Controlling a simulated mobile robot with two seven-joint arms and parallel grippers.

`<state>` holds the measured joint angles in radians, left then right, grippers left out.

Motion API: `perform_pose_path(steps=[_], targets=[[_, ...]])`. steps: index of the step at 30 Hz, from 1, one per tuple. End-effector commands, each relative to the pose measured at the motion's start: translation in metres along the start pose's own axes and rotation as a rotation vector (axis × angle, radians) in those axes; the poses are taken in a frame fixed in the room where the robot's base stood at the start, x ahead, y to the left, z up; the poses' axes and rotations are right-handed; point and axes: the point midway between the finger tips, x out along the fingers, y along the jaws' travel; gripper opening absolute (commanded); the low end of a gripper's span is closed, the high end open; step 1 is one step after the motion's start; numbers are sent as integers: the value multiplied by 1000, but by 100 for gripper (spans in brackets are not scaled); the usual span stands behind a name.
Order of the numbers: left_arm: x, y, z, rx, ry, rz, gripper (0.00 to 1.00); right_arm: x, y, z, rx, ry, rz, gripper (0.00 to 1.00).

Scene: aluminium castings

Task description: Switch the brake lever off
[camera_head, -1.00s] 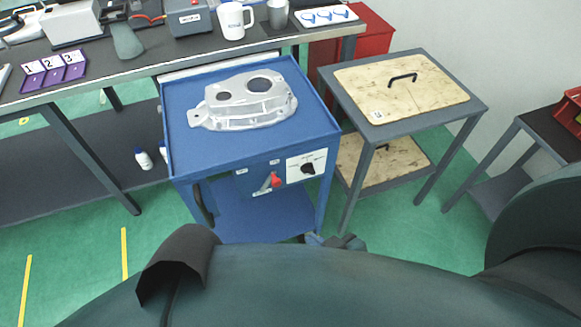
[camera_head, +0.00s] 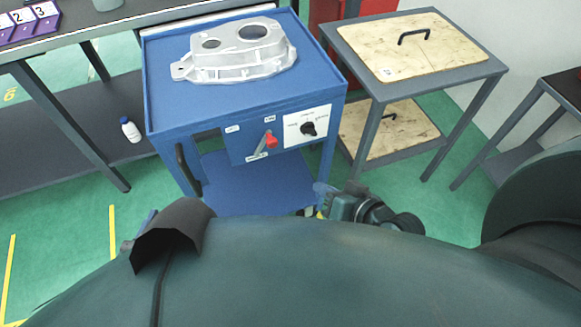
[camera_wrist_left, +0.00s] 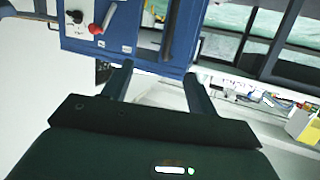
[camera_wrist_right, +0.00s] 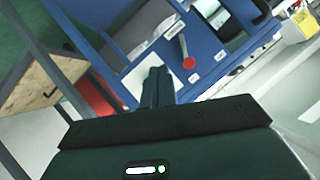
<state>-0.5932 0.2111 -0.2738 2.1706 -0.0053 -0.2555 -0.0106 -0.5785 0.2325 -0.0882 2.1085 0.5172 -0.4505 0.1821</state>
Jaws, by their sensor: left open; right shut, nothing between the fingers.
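The brake lever (camera_head: 271,141) has a red knob and a grey rod. It sits on the front panel of a blue cart (camera_head: 190,118), left of a white plate with a black rotary knob (camera_head: 308,128). The lever also shows in the left wrist view (camera_wrist_left: 97,28) and the right wrist view (camera_wrist_right: 189,63). My right gripper (camera_wrist_right: 157,75) is shut and empty, below the panel and apart from the lever. My left gripper (camera_wrist_left: 157,75) is open and empty, its fingers pointing towards the cart, apart from the lever. The small labels are too small to read.
A grey aluminium casting (camera_head: 240,55) lies on the cart top. A black handle (camera_head: 186,170) is on the cart's left front. A grey stand with wooden boards (camera_head: 430,45) is to the right, a workbench (camera_head: 120,18) to the left. A white bottle (camera_head: 130,130) stands on its lower shelf.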

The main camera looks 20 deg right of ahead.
Motion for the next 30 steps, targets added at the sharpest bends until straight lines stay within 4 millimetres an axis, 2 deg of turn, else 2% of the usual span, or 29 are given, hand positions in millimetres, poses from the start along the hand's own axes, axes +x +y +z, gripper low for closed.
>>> perform_pose_path(steps=[1, 6, 12, 16, 21, 30], targets=[[13, 1, 22, 18, 59, 7, 58, 20, 22, 14, 82, 20, -27, 0], [28, 7, 26, 67, 244, 30, 58, 44, 50, 10, 377, 59, -149, 0], [33, 17, 34, 120, 460, 60, 58, 61, 72, 3, 692, 72, -345, 0], [30, 25, 41, 151, 594, 81, 58, 63, 80, -3, 870, 55, -492, 0], [20, 34, 46, 181, 732, 105, 58, 56, 84, -11, 1034, 10, -659, 0], [10, 39, 44, 199, 821, 121, 58, 44, 80, -22, 1136, -39, -778, 0]])
